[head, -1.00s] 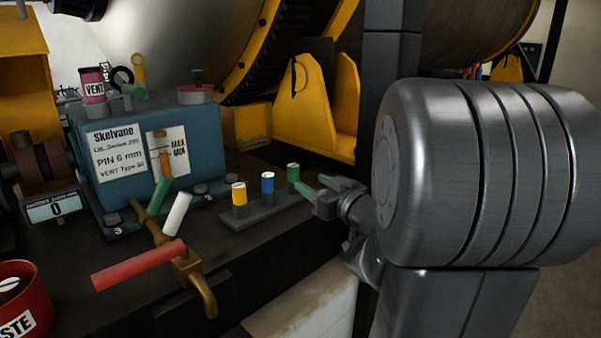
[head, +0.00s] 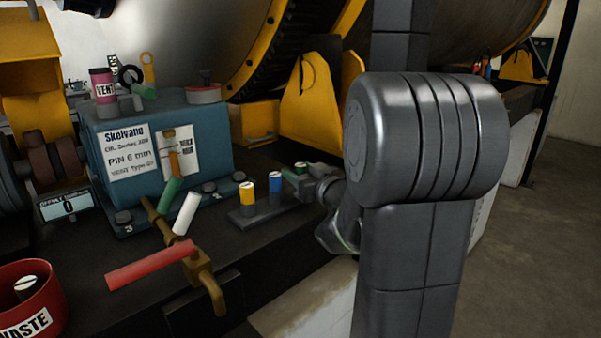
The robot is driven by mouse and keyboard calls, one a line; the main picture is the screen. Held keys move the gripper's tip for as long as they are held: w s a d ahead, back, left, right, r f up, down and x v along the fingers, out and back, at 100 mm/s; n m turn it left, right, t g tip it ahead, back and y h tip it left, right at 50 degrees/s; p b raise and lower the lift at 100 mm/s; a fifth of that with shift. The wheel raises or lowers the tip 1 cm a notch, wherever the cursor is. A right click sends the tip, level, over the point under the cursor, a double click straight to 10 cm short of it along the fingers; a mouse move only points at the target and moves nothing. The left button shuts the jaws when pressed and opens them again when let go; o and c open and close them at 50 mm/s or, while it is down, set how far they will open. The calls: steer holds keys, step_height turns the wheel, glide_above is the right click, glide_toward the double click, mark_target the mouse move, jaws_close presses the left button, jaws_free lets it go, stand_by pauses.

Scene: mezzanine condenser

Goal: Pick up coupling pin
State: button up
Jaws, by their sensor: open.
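A small rack (head: 243,219) on the dark bench holds three upright cylinders: yellow (head: 247,195), blue (head: 275,184) and green (head: 300,169). No label on them reads as coupling pin, so I cannot tell which is the pin. My gripper (head: 308,172) is open at the right end of the rack, its fingers at the green cylinder. The fingers partly hide the green cylinder, and I cannot tell whether they touch it. A blue box (head: 212,152) behind bears a card (head: 128,153) reading "PIN 6 mm".
A red WASTE bin (head: 48,313) is at lower left. A pink VENT can (head: 102,84) is on the box. Yellow brackets (head: 308,103) rise behind.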

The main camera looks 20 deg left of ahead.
jaws_close()
